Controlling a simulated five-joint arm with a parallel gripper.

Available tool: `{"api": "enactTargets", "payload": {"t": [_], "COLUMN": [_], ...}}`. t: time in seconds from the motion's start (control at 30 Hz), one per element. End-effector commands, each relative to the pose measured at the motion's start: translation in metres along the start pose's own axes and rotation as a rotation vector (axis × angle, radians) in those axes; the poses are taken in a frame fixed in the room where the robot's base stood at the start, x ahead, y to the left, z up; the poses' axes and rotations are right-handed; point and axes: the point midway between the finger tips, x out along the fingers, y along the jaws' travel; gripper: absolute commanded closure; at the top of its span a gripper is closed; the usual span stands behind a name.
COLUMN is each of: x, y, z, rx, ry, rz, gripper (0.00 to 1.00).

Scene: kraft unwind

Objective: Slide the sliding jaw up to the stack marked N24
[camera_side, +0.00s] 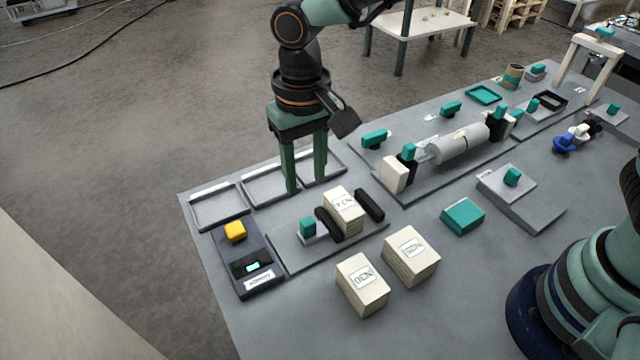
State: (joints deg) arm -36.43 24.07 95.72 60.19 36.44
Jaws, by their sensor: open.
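A pale stack (344,212) with a printed label stands between two dark jaws on a grey plate. I cannot read the labels surely, so I cannot tell which stack is N24. The left dark jaw (328,225) has a teal knob (308,227) beside it and looks like the sliding jaw. Whether it touches the stack I cannot tell. The other dark jaw (370,205) is at the stack's right. My gripper (306,186) points down, open and empty, behind and left of the stack, over the shallow trays.
Two more labelled stacks (362,285) (410,256) stand in front. A dark device with a yellow knob (235,232) is at the left. Shallow trays (219,208) line the back left edge. A roller unit (462,143) and a teal block (462,216) are to the right.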

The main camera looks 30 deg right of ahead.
Motion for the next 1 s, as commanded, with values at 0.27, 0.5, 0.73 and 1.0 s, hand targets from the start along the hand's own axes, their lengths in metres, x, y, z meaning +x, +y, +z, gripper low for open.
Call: {"api": "enactTargets", "payload": {"t": [0.27,0.5,0.73,1.0], "x": [0.0003,-0.0005,-0.0017,-0.0028], "y": [0.0000,0.0001,0.0003,0.0005], "z": [-0.0001,-0.0001,-0.0002,-0.0002], "rx": [0.027,0.410,0.957,1.448], "ry": [0.000,0.000,0.000,0.000], "rz": [0.000,0.000,0.000,0.000], "gripper": [0.45,0.45,0.45,0.45]}}
